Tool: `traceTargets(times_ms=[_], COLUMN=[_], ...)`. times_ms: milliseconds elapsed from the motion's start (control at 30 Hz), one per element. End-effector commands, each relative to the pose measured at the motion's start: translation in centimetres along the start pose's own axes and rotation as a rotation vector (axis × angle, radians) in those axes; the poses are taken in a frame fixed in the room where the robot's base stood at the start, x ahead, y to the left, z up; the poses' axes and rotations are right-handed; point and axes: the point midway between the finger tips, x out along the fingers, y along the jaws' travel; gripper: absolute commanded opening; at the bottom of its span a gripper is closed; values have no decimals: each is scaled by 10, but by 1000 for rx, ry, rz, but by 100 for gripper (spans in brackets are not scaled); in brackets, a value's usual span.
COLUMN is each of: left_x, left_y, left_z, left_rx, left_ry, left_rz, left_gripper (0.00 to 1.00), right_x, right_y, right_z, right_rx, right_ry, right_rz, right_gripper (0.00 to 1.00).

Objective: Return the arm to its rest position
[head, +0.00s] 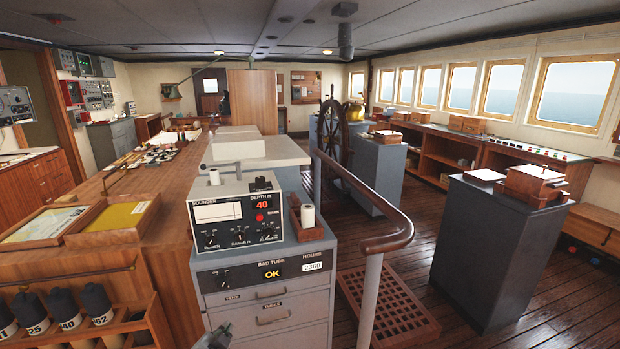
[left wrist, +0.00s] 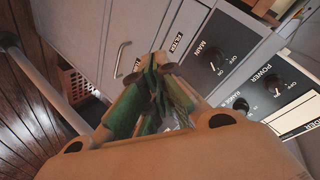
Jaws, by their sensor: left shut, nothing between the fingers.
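My left gripper (head: 214,337) barely shows at the bottom edge of the head view, low in front of the grey cabinet (head: 290,334). In the left wrist view the left gripper (left wrist: 160,65) has its green-padded fingers together, with nothing between them. Its fingertips point toward the cabinet front, near a drawer handle and the MAIN knob (left wrist: 212,58). I cannot tell how far the fingertips are from the cabinet. Most of the left arm is out of the head view. My right gripper is in neither view.
The depth sounder (head: 238,217) stands on the cabinet, with a small wooden holder (head: 297,223) beside it. A handrail (head: 385,240) curves close on the right. A wooden rack of dark bottles (head: 65,310) is at lower left.

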Motion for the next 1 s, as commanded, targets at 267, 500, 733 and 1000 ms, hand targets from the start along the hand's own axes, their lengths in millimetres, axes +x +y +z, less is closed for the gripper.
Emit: traceTargets(times_ms=[267, 500, 733, 1000], left_x=[-44, -92, -122, -150], left_y=[43, 77, 94, 108], left_z=[57, 94, 112, 125], left_rx=[-213, -366, -442, -499], left_ry=[-221, -412, -524, -619], left_rz=[167, 289, 352, 402], left_gripper=[0, 0, 0, 0], right_x=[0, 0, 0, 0], right_y=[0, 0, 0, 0], right_z=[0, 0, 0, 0], right_rx=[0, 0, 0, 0], right_ry=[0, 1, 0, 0], right_rz=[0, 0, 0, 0], right_gripper=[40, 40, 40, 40])
